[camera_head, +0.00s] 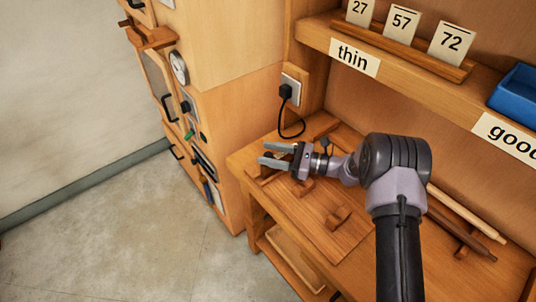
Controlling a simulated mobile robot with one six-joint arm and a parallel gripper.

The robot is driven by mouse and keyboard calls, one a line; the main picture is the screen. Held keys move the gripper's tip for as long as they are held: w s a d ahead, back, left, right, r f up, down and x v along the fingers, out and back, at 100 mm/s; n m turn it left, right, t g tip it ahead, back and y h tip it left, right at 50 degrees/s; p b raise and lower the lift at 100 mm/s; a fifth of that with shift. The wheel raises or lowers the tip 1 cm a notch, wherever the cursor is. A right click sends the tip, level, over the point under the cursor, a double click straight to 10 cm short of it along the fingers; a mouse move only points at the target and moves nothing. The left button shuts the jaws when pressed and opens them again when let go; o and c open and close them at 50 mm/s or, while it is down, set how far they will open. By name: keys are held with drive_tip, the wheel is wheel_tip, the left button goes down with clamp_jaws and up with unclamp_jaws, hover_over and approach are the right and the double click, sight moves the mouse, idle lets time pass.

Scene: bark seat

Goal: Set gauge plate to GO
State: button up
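My gripper (270,154) reaches out over the left end of the wooden bench (258,202). Its two grey fingers are apart with nothing visible between them. No plate marked GO can be read in this view, so I cannot tell which thing is the gauge plate. A flat wooden board (312,224) lies on the bench below my arm, with small wooden blocks (337,217) on it. My gripper and arm hide part of the bench and whatever lies behind them.
A wooden cabinet (225,110) with a round dial (179,67) and dark handles stands left. A black plug (285,91) with a hanging cord is behind my gripper. A shelf above holds number cards (401,24) and a blue bin (517,92). Rods (462,215) lie right. The floor (110,225) is clear.

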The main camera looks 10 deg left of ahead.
drive_tip(key=shift+s+a, duration=0.1)
drive_tip(key=d+p, duration=0.3)
drive_tip(key=d, duration=1.4)
drive_tip(key=shift+s+d, duration=0.15)
drive_tip(key=shift+d, duration=0.1)
